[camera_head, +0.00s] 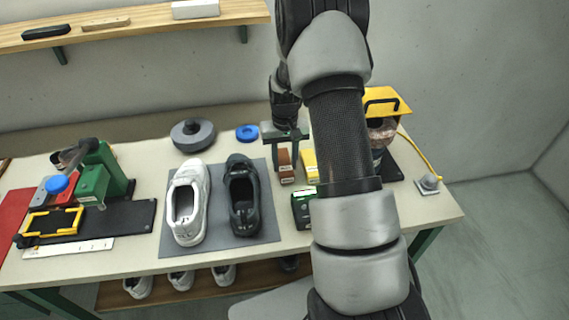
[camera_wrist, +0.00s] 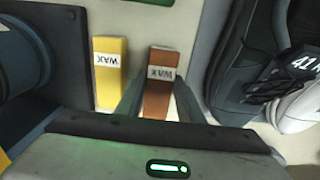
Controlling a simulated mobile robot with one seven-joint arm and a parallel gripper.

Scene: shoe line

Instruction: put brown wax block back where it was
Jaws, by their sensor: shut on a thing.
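The brown wax block (camera_head: 285,167) is between the fingers of my gripper (camera_head: 285,136), just right of the shoe mat in the head view. In the wrist view, my gripper (camera_wrist: 158,98) is shut on the brown wax block (camera_wrist: 161,62), with a finger on each side and its WAX label showing. I cannot tell whether its underside touches the table. A yellow wax block (camera_head: 309,162) lies beside it, apart, to the right in the head view. The yellow block is to the left in the wrist view (camera_wrist: 109,87). My arm hides part of the table.
A white shoe (camera_head: 187,205) and a black shoe (camera_head: 243,195) stand on the grey mat (camera_head: 220,236). A small dark device (camera_head: 302,208) stands in front of the blocks. A blue ring (camera_head: 247,133) and a grey round thing (camera_head: 192,137) are at the back. Yellow-topped equipment (camera_head: 386,100) stands right.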

